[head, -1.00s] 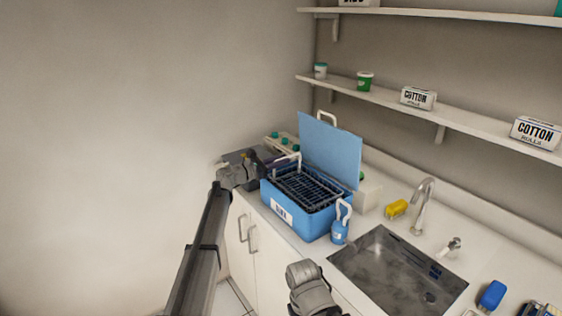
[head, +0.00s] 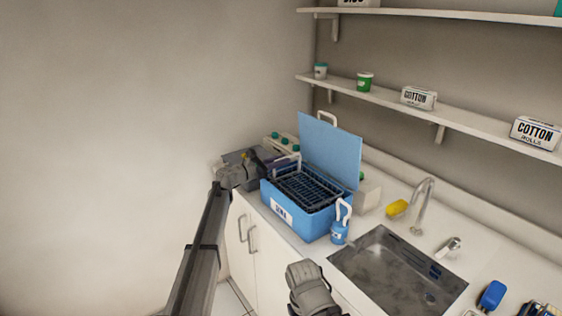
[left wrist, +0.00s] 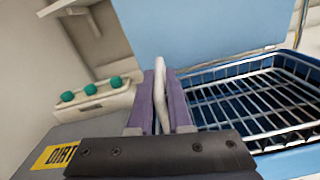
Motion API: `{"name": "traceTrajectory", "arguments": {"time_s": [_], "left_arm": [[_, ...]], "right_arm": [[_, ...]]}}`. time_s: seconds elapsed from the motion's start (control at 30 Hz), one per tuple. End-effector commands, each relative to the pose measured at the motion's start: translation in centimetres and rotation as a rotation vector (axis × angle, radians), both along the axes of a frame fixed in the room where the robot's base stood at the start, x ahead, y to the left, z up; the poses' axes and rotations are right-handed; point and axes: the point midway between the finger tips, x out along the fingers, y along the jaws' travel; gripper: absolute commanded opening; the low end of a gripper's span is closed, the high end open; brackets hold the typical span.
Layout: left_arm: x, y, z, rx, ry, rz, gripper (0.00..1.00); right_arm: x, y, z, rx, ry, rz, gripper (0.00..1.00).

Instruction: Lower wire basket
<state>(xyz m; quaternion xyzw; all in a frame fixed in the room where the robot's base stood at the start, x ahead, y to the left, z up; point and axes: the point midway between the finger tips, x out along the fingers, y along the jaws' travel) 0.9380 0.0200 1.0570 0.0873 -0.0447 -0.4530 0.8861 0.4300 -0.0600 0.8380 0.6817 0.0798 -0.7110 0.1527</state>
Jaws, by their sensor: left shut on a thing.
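The dark wire basket (head: 308,187) sits at the mouth of the blue tub (head: 300,222), largely level; how deep it rests is hidden by the tub wall. In the left wrist view the basket (left wrist: 255,105) shows as a metal grid with a raised rim. Its pale handle (left wrist: 161,92) stands between the purple fingers of my left gripper (left wrist: 160,78), which is shut on it. In the head view my left gripper (head: 274,162) is at the tub's left end. My right wrist shows at the bottom; its fingers cannot be made out.
The tub's blue lid (head: 331,152) stands open behind the basket. A sink (head: 395,270) lies to the right, with a faucet (head: 422,207) and yellow sponge (head: 397,208). A grey box labelled dirty (left wrist: 60,145) is left.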

Motion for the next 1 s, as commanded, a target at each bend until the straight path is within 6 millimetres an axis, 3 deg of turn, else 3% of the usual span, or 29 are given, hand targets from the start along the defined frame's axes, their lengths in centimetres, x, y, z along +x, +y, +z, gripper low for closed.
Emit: {"name": "traceTrajectory", "arguments": {"time_s": [0.3, 0.63, 0.97, 1.0], "left_arm": [[0.1, 0.2, -0.4, 0.002, -0.001, 0.002, 0.0], [0.1, 0.2, -4.0, 0.002, -0.001, 0.002, 0.0], [0.1, 0.2, -3.9, 0.002, -0.001, 0.002, 0.0], [0.1, 0.2, -3.9, 0.002, -0.001, 0.002, 0.19]], "right_arm": [[0.0, 0.0, -0.4, 0.0, 0.0, 0.0, 0.5], [0.0, 0.0, -3.9, 0.0, 0.0, 0.0, 0.5], [0.0, 0.0, -3.8, 0.0, 0.0, 0.0, 0.5], [0.0, 0.0, -3.8, 0.0, 0.0, 0.0, 0.5]]}}
